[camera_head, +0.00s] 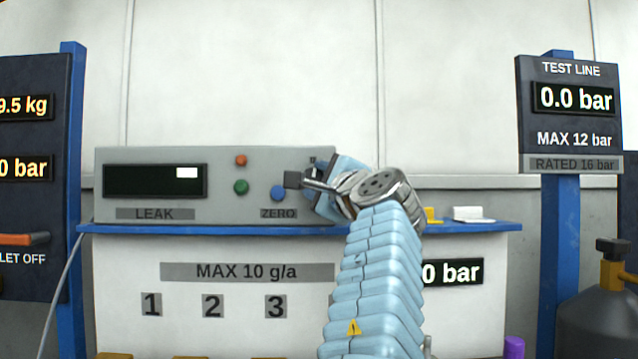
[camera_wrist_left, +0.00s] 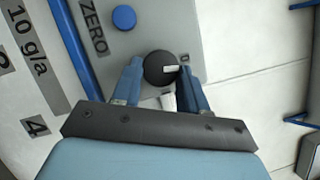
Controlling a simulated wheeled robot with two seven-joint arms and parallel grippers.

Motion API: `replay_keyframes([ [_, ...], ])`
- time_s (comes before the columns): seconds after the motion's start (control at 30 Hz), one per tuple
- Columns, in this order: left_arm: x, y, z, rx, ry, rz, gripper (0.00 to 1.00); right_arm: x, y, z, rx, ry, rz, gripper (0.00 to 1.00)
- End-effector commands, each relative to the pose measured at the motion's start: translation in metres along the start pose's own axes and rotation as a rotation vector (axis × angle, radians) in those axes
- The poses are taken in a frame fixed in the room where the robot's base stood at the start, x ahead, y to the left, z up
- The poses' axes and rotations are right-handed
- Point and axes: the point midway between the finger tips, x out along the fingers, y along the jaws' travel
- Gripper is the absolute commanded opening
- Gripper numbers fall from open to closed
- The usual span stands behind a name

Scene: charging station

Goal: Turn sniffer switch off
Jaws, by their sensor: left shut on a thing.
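The grey leak sniffer box (camera_head: 222,205) stands on the blue shelf, with a dark display (camera_head: 140,181) showing a pale block at its right end. Its switch is a round black knob (camera_wrist_left: 160,67) with a white pointer mark, seen in the left wrist view. The mark points to the right in that view, towards a small label too small to read. My left gripper (camera_head: 318,190) is at the right end of the box front and hides the knob in the head view. Its blue fingers (camera_wrist_left: 160,80) are shut on the knob, one on either side. My right gripper is not in view.
The blue ZERO button (camera_head: 278,193) is just left of my gripper. Green (camera_head: 241,187) and red (camera_head: 241,160) buttons sit further left. The blue shelf edge (camera_head: 200,229) runs below the box. A test line panel (camera_head: 570,115) stands at right, with a dark cylinder (camera_head: 600,320) below.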

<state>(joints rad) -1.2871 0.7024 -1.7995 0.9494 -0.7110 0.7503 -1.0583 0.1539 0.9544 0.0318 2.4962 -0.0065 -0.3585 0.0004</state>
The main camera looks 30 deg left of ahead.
Motion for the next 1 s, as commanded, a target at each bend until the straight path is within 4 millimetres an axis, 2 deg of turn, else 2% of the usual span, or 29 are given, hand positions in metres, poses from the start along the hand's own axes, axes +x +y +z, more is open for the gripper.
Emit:
replay_keyframes([
  [0.3, 0.0004, -0.0004, -0.0001, -0.131, 0.0, 0.058, 0.13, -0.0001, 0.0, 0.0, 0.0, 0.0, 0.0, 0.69],
  [0.9, 0.0004, -0.0002, -0.0004, -0.165, 0.0, 0.073, 0.13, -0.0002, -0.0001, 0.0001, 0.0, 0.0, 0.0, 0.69],
  [0.93, 0.0004, -0.0002, -0.0004, -0.165, 0.0, 0.073, 0.46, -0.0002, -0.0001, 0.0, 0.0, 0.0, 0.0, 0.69],
  [1.0, 0.0004, -0.0003, -0.0003, -0.165, -0.001, 0.073, 0.57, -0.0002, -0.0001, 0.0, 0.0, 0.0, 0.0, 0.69],
])
